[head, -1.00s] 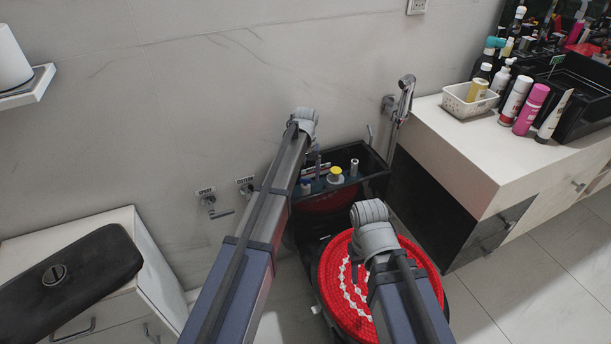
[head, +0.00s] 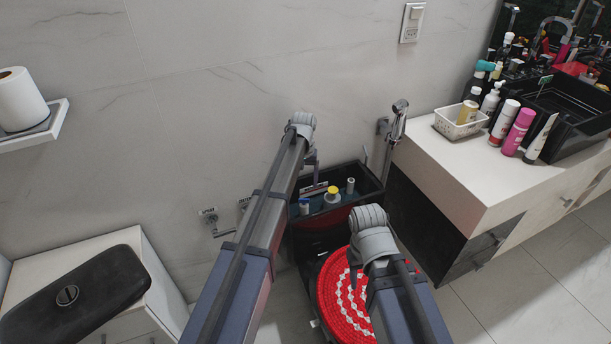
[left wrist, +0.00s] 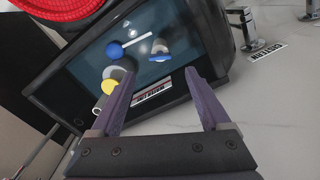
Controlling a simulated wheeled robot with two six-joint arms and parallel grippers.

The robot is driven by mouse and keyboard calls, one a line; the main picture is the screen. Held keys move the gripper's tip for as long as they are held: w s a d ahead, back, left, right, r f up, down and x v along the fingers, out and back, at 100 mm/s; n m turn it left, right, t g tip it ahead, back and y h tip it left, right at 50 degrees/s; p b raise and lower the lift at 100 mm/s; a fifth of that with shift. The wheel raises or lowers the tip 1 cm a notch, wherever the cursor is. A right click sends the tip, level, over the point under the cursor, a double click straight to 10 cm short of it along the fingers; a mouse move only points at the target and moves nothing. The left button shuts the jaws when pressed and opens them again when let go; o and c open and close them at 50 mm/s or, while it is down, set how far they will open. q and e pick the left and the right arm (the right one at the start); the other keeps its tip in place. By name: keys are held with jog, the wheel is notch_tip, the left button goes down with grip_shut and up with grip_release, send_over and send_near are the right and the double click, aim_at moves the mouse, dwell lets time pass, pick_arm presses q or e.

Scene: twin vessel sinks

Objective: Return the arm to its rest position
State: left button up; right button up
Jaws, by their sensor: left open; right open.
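My left arm reaches in from the left in the head view, its gripper (head: 313,163) over the back edge of a black tank top. Only a purple finger shows there. In the left wrist view the left gripper (left wrist: 159,74) is open, with nothing between its fingers; the black tray-like top (left wrist: 185,85) lies beyond them. My right arm is at the lower middle, over the red patterned seat cover (head: 345,305). Part of its right gripper (head: 354,268) shows as a dark finger, the rest hidden by the wrist.
Small items, including a yellow-topped jar (head: 333,194), stand in the black tank top (head: 370,197). A counter (head: 455,170) with a basket (head: 460,122) and bottles is right. A low cabinet (head: 150,262) and paper shelf (head: 45,128) are left. The wall is close behind.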

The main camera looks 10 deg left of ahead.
pick_arm(q)
jog(key=s+d+m+y, duration=0.1)
jog(key=s+d+m, duration=0.3)
jog(key=s, duration=1.2)
jog(key=s+d+m, duration=0.1)
jog(key=s+d, duration=0.4)
jog(key=s, duration=1.2)
notch_tip(320, 180, up, 18)
jog(key=p, duration=1.7)
jog(key=shift+w+d+p, duration=0.2)
jog(key=shift+w+p, duration=0.05)
jog(key=shift+p, duration=0.05)
jog(key=shift+f, duration=0.2)
jog(key=n+t+b, duration=0.5)
jog(key=b, duration=1.5)
send_near(304, 199)
jog(key=shift+g, duration=0.3)
jog(key=b+x, duration=0.2)
jog(key=x, duration=0.1)
jog(key=b+x, duration=0.5)
jog(key=shift+w+a+f, duration=0.1)
jog(key=shift+w+f, duration=0.1)
jog(key=shift+w, duration=0.2)
